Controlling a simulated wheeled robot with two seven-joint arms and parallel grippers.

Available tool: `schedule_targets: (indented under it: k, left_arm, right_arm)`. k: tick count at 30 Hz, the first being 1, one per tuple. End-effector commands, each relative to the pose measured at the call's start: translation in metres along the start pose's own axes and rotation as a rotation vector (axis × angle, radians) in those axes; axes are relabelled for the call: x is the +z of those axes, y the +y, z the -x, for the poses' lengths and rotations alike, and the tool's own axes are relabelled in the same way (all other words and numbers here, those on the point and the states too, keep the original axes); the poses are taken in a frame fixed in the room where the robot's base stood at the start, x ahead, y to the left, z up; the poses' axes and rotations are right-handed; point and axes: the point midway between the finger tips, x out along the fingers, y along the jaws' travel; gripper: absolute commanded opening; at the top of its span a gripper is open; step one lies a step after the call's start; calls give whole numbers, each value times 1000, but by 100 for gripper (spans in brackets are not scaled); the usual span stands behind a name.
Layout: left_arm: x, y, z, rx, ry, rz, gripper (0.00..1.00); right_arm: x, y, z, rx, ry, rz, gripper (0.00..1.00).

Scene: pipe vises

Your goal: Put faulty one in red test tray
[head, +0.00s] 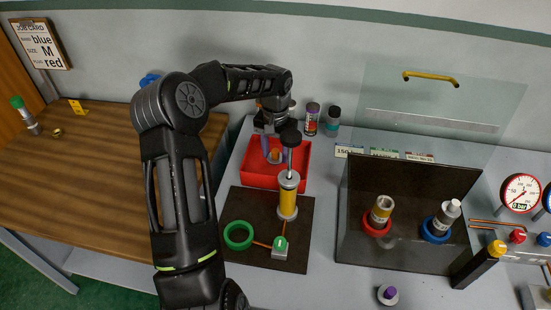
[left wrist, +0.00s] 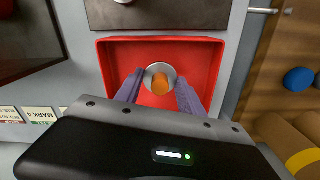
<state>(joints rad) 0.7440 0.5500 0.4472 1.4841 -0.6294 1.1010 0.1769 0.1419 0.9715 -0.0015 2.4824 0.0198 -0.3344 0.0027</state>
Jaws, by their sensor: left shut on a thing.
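My left gripper (head: 273,148) is over the red tray (head: 247,179), with its fingers pointing down. It is shut on a small fitting with an orange end (head: 274,156). In the left wrist view, the purple fingers (left wrist: 160,92) flank the fitting, a grey round body (left wrist: 152,70) with an orange end, inside the outline of the red tray (left wrist: 214,60). I cannot tell whether the fitting touches the tray floor. My right gripper is not in view.
A yellow pump (head: 288,200) stands on a dark mat (head: 301,253) in front of the tray, beside a green ring (head: 238,236). A clear shield (head: 440,100) rises behind the fittings. Gauges (head: 521,192) are at far right.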

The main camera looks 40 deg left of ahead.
Motion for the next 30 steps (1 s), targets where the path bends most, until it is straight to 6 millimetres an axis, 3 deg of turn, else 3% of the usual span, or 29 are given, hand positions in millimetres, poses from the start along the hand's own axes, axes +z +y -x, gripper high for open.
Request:
schedule_targets:
  k: [3, 5, 18, 19, 26, 30]
  left_arm:
    - [1, 0, -23, 2, -3, 1, 0]
    - [1, 0, -28, 1, -2, 1, 0]
    - [0, 0, -33, 0, -1, 0, 0]
    - [0, 0, -31, 1, -1, 1, 48]
    - [1, 0, -31, 1, -2, 1, 67]
    - [0, 0, -31, 1, -2, 1, 67]
  right_arm:
    - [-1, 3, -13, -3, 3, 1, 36]
    - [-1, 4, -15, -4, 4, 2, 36]
    - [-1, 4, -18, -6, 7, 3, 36]
    - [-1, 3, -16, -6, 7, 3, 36]
    - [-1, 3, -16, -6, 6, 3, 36]
    - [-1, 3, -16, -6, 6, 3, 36]
